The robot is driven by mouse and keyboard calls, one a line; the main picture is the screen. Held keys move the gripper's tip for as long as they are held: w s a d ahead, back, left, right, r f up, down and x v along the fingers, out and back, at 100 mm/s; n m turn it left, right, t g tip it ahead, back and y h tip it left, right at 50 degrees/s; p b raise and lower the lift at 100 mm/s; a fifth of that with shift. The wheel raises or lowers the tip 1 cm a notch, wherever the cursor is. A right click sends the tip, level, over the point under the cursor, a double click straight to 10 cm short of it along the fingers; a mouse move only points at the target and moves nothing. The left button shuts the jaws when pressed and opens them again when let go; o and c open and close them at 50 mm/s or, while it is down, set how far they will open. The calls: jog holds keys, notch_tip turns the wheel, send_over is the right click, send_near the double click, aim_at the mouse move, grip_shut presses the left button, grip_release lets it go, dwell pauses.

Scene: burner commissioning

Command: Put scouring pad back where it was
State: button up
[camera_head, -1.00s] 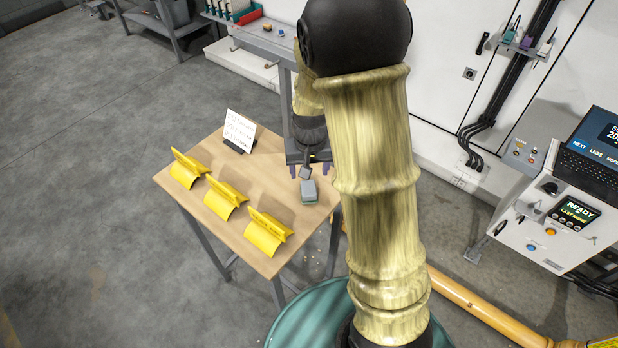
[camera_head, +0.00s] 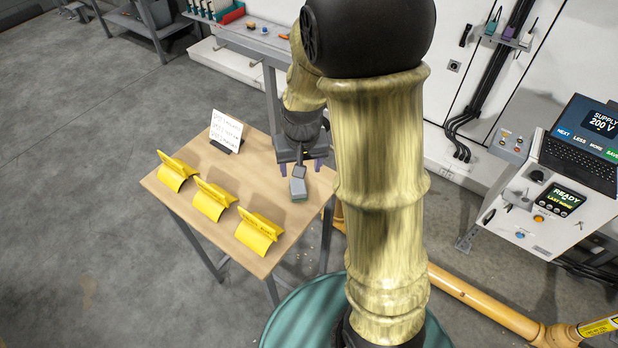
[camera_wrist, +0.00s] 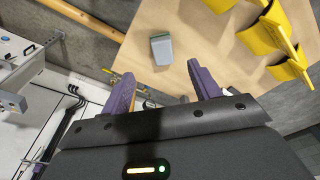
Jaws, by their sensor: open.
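The scouring pad (camera_head: 299,190), a small grey block with a green layer, lies on the wooden table (camera_head: 252,178) near its right edge. In the wrist view the pad (camera_wrist: 161,51) lies just beyond the fingertips, with bare wood around it. My gripper (camera_head: 300,163) is over the right part of the table, close to the pad. In the wrist view its two purple fingers (camera_wrist: 163,84) are spread apart with nothing between them. The pad is apart from the fingers. My arm hides the area right of the table.
Several yellow holders (camera_head: 211,200) stand in a row along the table's front left. A white written card (camera_head: 226,130) stands at its back corner. A grey bench (camera_head: 260,42) is behind. A control console (camera_head: 545,205) with a laptop (camera_head: 590,138) stands right. The table's middle is clear.

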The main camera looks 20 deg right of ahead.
jog(key=s+r+n+t, duration=0.1)
jog(key=s+r, duration=0.2)
jog(key=s, duration=0.7)
jog(key=shift+s, duration=0.2)
jog(key=shift+d, duration=0.1)
dwell(0.7)
